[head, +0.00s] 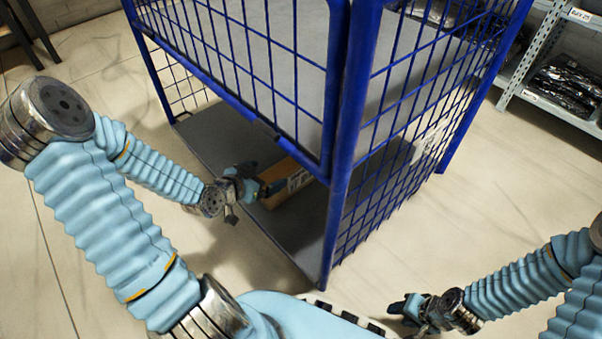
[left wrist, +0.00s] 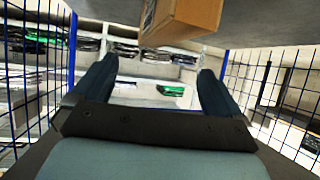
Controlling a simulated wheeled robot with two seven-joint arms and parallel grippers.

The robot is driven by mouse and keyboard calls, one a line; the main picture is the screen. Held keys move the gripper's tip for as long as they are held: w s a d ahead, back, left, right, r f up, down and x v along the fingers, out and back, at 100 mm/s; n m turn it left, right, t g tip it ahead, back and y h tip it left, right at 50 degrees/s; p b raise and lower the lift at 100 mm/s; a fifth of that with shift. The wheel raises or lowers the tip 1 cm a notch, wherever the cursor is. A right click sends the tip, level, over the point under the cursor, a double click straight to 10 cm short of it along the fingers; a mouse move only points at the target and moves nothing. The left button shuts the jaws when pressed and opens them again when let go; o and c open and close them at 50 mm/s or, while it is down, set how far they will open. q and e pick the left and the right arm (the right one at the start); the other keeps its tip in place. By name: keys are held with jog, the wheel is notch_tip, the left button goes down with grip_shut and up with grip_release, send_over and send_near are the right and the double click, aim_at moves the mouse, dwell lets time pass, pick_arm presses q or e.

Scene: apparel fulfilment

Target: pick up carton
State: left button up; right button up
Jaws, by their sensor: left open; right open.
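The carton (head: 290,181) is a brown box with a label, lying on the grey lower deck of the blue wire cage, near the front corner post. My left gripper (head: 262,180) reaches into the cage beside the carton and partly covers it. In the left wrist view the carton (left wrist: 186,22) shows at the top edge, cut off by the frame. There my left gripper (left wrist: 156,80) is open, with nothing between its fingers. My right gripper (head: 402,308) is open and empty, low outside the cage at the right.
The blue cage (head: 340,130) has mesh sides, a front post and an upper grey shelf above the carton. Its lower deck (head: 205,130) is bare to the left. A grey rack (head: 535,50) with dark packaged goods stands at the upper right.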

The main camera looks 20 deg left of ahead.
pick_arm(q)
jog(key=b, duration=0.2)
send_near(292, 161)
jog(key=shift+w+d+f, duration=0.25)
jog(key=shift+w+f, duration=0.15)
jog(key=shift+f, duration=0.1)
jog(key=shift+w+d+f, duration=0.25)
jog(key=shift+w+f, duration=0.2)
jog(key=x, duration=0.2)
jog(key=b+x, duration=0.1)
jog(key=x, duration=0.1)
jog(key=b+x, duration=0.1)
jog(key=x, duration=0.1)
jog(key=shift+w+a+r, duration=0.2)
jog(key=shift+r, duration=0.1)
grip_shut()
pick_arm(e)
notch_tip(292, 161, down, 5)
jog(key=shift+w, duration=0.1)
